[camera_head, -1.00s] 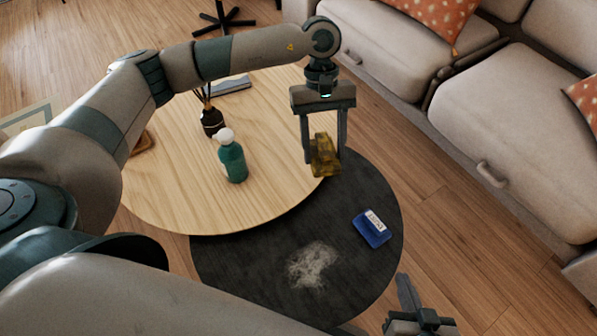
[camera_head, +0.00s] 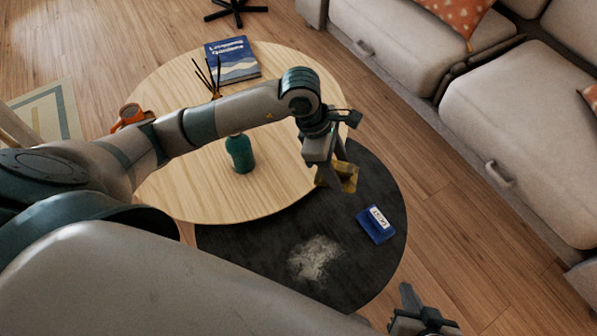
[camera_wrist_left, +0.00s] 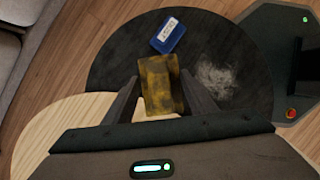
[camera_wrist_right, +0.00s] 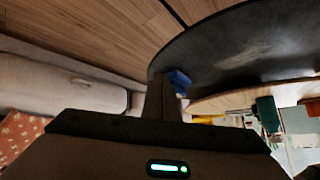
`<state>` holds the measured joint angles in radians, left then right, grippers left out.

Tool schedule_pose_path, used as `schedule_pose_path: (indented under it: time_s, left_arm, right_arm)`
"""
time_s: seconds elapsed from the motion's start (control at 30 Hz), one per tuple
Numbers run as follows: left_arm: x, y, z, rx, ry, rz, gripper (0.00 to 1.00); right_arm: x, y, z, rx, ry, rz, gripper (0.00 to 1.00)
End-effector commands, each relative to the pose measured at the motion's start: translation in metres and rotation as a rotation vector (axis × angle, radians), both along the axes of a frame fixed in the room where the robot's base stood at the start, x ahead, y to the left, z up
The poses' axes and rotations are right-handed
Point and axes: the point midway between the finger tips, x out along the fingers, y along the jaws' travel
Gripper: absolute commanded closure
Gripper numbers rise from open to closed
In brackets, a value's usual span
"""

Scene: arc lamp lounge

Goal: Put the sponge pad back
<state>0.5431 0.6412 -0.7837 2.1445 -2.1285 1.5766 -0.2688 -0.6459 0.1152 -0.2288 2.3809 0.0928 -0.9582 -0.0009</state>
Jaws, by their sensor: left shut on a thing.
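The yellow, dark-stained sponge pad (camera_head: 346,177) is held between the fingers of my left gripper (camera_head: 330,170). In the left wrist view the sponge (camera_wrist_left: 158,85) sits between both fingers (camera_wrist_left: 160,98), over the black round table (camera_wrist_left: 115,60). A blue item with a white label (camera_head: 376,225) lies on the black table (camera_head: 235,250); it also shows in the left wrist view (camera_wrist_left: 168,35). A pale powdery patch (camera_head: 314,257) is on the same table. My right gripper (camera_head: 406,292) is low at the right, shut and empty; its fingers (camera_wrist_right: 163,98) are together in its wrist view.
The light wooden round table (camera_head: 190,190) holds a green bottle (camera_head: 240,152), a blue book (camera_head: 232,60), an orange mug (camera_head: 130,115) and a reed diffuser (camera_head: 213,80). A beige sofa (camera_head: 520,130) stands at the right. Wood floor lies between.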

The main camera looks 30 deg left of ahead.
Motion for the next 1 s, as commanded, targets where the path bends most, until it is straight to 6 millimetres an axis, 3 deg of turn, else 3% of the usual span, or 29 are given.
schedule_pose_path:
  time_s: [0.4, 1.0]
  left_arm:
    - [-0.0074, 0.0040, 0.0029, 0.000, 0.000, 0.364, 0.70]
    - [-0.0071, 0.0086, 0.0007, 0.002, 0.001, 0.409, 0.70]
  right_arm:
    - [-0.0087, -0.0047, -0.0057, -0.016, 0.057, 0.001, 1.00]
    - [-0.0088, -0.0050, -0.0065, -0.016, 0.059, 0.001, 1.00]
